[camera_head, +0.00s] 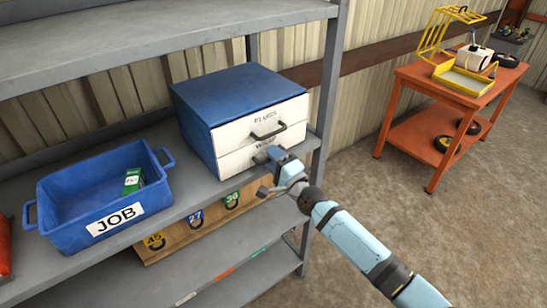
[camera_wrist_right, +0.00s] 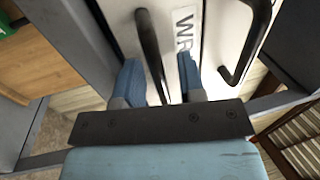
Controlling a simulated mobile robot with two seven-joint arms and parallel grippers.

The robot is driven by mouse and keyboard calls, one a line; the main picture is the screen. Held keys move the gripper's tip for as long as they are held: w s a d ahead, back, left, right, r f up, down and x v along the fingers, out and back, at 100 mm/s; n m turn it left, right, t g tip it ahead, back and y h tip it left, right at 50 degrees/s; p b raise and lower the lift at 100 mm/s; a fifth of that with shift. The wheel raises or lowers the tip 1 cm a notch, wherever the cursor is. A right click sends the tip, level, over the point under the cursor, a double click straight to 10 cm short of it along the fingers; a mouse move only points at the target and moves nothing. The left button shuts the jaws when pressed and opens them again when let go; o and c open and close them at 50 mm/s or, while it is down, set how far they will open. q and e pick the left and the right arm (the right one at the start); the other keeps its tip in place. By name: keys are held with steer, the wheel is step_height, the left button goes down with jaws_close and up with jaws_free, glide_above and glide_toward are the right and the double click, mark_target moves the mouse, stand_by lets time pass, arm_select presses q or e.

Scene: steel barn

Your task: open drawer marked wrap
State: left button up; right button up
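A blue cabinet (camera_head: 243,92) with two white drawer fronts stands on the grey shelf. The upper drawer (camera_head: 236,131) has a dark bar handle (camera_head: 268,131). The lower drawer (camera_head: 230,164) looks shut; its label is partly hidden by my arm, and "WR" shows in the right wrist view (camera_wrist_right: 186,35). My right gripper (camera_head: 268,156) is at the lower drawer's front. In the right wrist view, its blue fingers (camera_wrist_right: 160,82) are apart, with the lower drawer's dark handle (camera_wrist_right: 150,48) between them. I cannot tell whether they touch it. My left gripper is not in view.
A blue bin marked JOB (camera_head: 75,232) with a green box (camera_head: 133,180) inside stands left of the cabinet. A wooden board with numbered tags (camera_head: 160,249) is below. A shelf post (camera_head: 325,90) is close to the cabinet's right. An orange cart (camera_head: 430,88) stands farther right; floor between is clear.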

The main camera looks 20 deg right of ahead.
jaws_close()
steer(key=shift+s, duration=0.15)
steer(key=r+p+v, duration=0.2)
steer(key=r+v, duration=0.1)
steer(key=v, duration=1.2)
steer(key=shift+s+d, duration=0.2)
steer(key=shift+s, duration=0.35)
jaws_free()
steer(key=shift+f, duration=0.1)
steer(key=b+v, duration=0.3)
steer(key=v, duration=1)
steer(key=shift+s, duration=0.35)
